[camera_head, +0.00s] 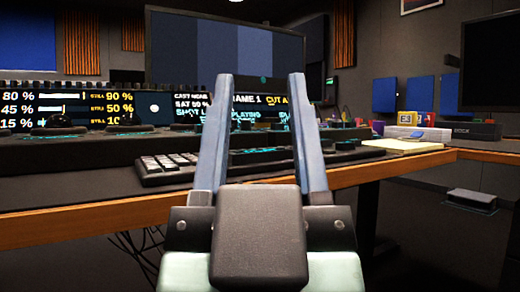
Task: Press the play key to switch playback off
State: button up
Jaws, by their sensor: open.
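My gripper (261,82) is in the middle of the picture, its two long fingers pointing forward and well apart. Nothing is between its tips. Beyond it is the trackball panel (85,142), a dark console with black trackballs and teal-lit marks. More of its teal-lit controls (262,152) show between the fingers. I cannot make out which key is the play key. The gripper looks nearer to me than the panel, and I see no contact.
A dark keypad (166,166) lies left of the fingers on the wood-edged desk (110,226). A large monitor (190,50) stands behind. At right are a notepad (405,144), a dark bar marked "DOCK" (468,130) and another monitor (490,65).

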aim_at(255, 157)
jog(key=l+u, duration=0.5)
jog(key=l, duration=0.3)
jog(key=l+u, duration=0.5)
jog(key=l, duration=0.3)
jog(key=k, duration=0.05)
